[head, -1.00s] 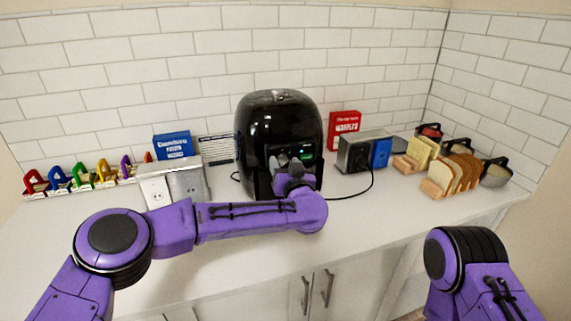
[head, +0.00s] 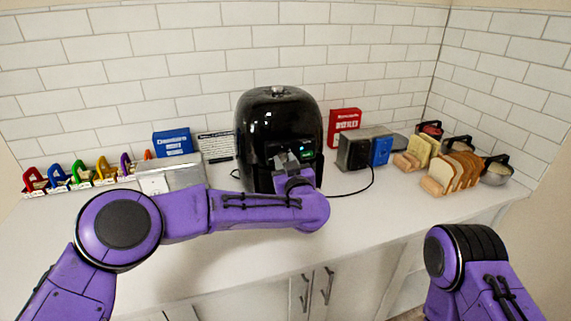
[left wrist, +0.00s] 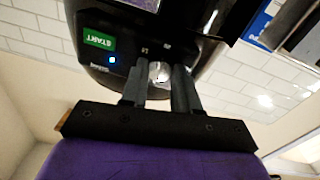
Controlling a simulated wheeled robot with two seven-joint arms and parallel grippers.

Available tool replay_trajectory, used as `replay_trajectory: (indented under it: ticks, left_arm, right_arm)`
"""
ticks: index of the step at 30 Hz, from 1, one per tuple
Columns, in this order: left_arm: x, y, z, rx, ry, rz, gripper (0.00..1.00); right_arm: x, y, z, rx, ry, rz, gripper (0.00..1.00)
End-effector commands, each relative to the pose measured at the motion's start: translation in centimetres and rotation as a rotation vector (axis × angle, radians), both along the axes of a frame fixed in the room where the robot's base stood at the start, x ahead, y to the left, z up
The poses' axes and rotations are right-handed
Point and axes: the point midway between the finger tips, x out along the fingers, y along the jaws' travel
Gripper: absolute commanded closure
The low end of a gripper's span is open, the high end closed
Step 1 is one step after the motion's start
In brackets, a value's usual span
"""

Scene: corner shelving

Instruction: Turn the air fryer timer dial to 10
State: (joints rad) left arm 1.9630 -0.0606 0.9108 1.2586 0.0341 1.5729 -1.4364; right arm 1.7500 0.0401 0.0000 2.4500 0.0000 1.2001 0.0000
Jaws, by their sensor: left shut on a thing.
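The black air fryer (head: 278,120) stands upright on the counter against the tiled wall. Its front panel, with a lit green display (head: 306,144), shows partly behind my left gripper (head: 287,160). In the left wrist view the panel has a green START button (left wrist: 98,40) and a small blue light. There the left gripper (left wrist: 160,76) has its two fingers on either side of a small silvery dial (left wrist: 158,72), shut on it. The dial's setting cannot be read. My right gripper is out of view; only part of the right arm shows at lower right.
A silver appliance (head: 172,176) and a blue box (head: 172,142) stand left of the fryer. A toaster (head: 354,150), a red box (head: 344,124) and bread slices (head: 455,172) are on the right. A black cord lies on the counter. The front counter is clear.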

Motion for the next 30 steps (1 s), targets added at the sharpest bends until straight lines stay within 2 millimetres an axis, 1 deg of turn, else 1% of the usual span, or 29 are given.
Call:
replay_trajectory:
  ticks: [1, 30]
  left_arm:
    - [0.0, -0.1, -0.2, -0.039, -0.017, -0.002, 1.0]
    - [0.0, -0.2, -0.6, -0.922, -0.301, -0.001, 1.0]
  right_arm:
    - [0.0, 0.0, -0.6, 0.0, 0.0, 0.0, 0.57]
    - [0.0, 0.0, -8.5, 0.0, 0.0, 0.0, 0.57]
